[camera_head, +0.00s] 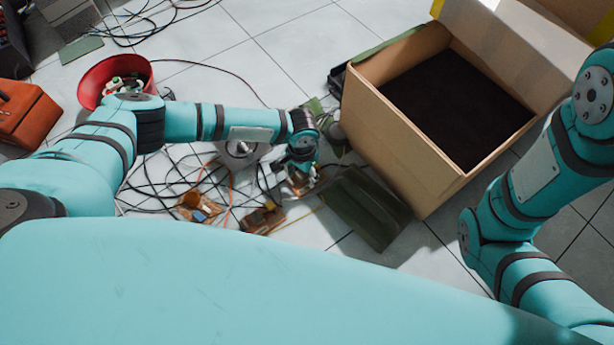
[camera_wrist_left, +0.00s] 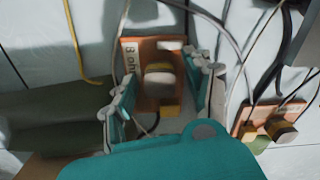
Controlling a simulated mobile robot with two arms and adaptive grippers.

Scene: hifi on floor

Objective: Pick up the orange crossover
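An orange crossover board (camera_wrist_left: 131,62) with "8 oh..." lettering and pale and yellow parts lies on the floor in the left wrist view. My left gripper (camera_wrist_left: 163,95) is open, with one finger on each side of this board. I cannot tell whether the fingers touch it. In the head view the left gripper (camera_head: 298,178) points down and hides most of that board. A second orange board (camera_wrist_left: 250,112) lies to the right in the wrist view. In the head view, orange boards lie left of the gripper, one nearer (camera_head: 262,219) and one farther left (camera_head: 192,200). My right gripper is out of view.
Loose black cables (camera_head: 160,185) tangle around the boards. A dark green box (camera_head: 362,207) lies just right of the gripper. A large open cardboard box (camera_head: 408,140) stands behind it. A red bowl (camera_head: 98,82) and an orange case (camera_head: 30,115) are at the left.

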